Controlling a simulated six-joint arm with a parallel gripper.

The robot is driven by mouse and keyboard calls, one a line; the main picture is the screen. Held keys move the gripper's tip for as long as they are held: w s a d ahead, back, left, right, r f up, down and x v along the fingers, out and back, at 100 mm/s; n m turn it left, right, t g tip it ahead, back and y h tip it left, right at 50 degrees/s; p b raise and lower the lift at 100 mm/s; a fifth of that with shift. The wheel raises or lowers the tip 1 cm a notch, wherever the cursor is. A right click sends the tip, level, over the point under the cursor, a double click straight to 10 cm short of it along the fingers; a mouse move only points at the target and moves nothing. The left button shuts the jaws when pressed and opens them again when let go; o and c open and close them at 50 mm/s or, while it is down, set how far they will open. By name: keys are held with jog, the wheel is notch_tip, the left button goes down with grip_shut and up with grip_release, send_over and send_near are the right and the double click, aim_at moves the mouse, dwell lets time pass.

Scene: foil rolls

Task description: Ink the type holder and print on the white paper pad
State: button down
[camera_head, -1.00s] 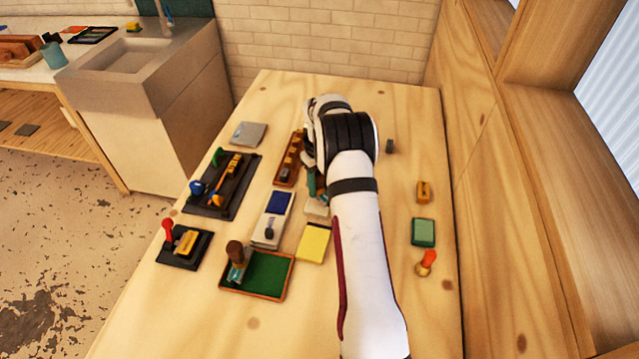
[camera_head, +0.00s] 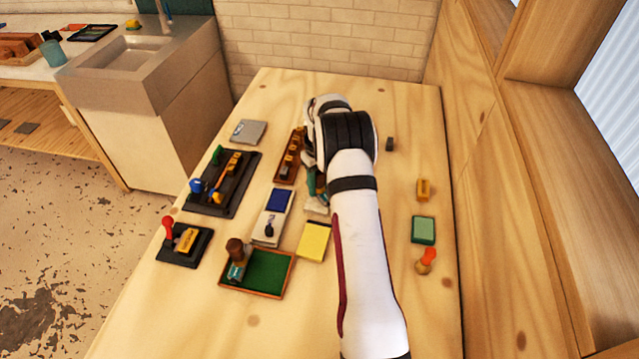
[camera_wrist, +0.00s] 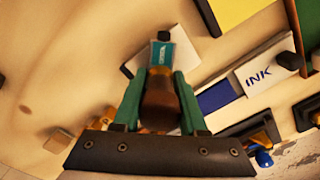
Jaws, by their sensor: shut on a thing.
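My gripper (camera_wrist: 158,86) has its green fingers closed on the brown handle of the type holder (camera_wrist: 160,52), which has a teal body and a dark tip. In the wrist view the holder is over the white paper pad (camera_wrist: 189,62); I cannot tell whether it touches. In the head view my arm hides most of the gripper (camera_head: 315,187), and the white pad (camera_head: 315,206) shows just below it. The ink pad (camera_head: 272,216), white with a blue part, lies left of the white pad; its INK label (camera_wrist: 258,76) shows in the wrist view.
A yellow pad (camera_head: 314,242) lies nearer the front. A green-lined tray (camera_head: 268,272) holds a brown-handled stamp (camera_head: 235,250). A long wooden rack (camera_head: 288,160) and black trays (camera_head: 222,183) stand left. Small items, including a green pad (camera_head: 423,230), lie right of my arm.

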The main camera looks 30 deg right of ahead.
dwell(0.4)
jog(key=shift+r, duration=3.5)
